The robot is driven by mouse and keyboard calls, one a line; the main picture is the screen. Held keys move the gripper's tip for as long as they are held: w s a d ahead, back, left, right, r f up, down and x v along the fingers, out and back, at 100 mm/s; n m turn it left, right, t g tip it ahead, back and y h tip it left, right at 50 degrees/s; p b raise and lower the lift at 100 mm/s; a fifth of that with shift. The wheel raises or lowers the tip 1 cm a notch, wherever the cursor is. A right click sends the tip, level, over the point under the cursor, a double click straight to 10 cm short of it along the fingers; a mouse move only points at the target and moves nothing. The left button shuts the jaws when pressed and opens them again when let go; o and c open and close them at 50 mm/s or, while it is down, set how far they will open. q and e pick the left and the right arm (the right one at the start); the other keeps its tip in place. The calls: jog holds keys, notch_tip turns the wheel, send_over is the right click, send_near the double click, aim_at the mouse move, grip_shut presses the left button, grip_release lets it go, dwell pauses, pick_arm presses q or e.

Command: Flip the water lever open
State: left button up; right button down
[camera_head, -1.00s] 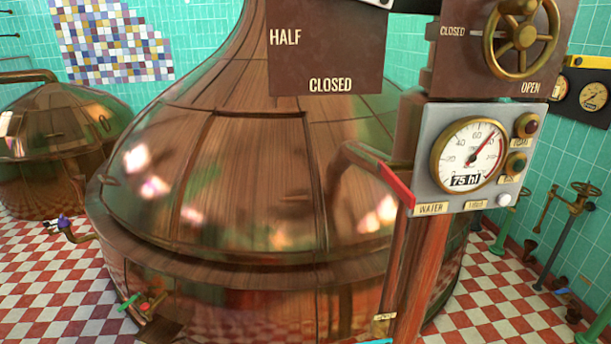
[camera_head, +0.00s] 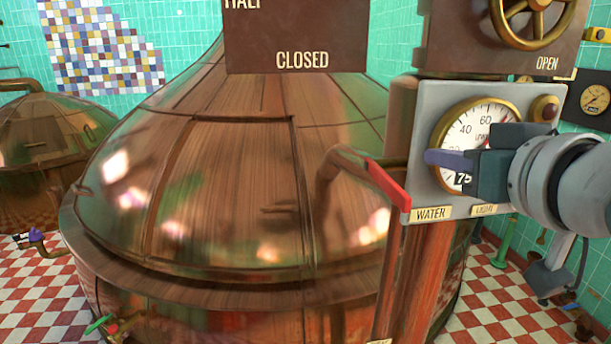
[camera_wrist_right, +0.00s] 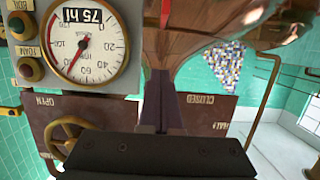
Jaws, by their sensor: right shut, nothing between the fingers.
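The water lever (camera_head: 388,185) is a red handle slanting down to the right at the left edge of the gauge panel (camera_head: 420,105). A "WATER" label (camera_head: 431,214) sits beside its lower end. My right gripper (camera_head: 430,157) comes in from the right in the head view, with its fingers shut and empty. Its purple fingertips point left, in front of the gauge and to the right of the lever, apart from it in the picture. In the right wrist view the closed fingers (camera_wrist_right: 162,78) point up beside the gauge. My left gripper is not in view.
The round gauge (camera_head: 470,125) is partly hidden by my right gripper. A large copper kettle (camera_head: 240,200) fills the middle behind the lever. A brass handwheel (camera_head: 530,20) is above the panel, and a brown "CLOSED" sign (camera_head: 295,30) hangs at the upper left of it.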

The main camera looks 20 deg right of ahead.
dwell(0.3)
jog(key=p, duration=0.4)
send_over(400, 188)
notch_tip(400, 188, down, 2)
jog(key=shift+w+f, duration=0.1)
notch_tip(400, 188, down, 3)
jog(key=shift+a+r, duration=0.1)
jog(key=shift+f, duration=0.7)
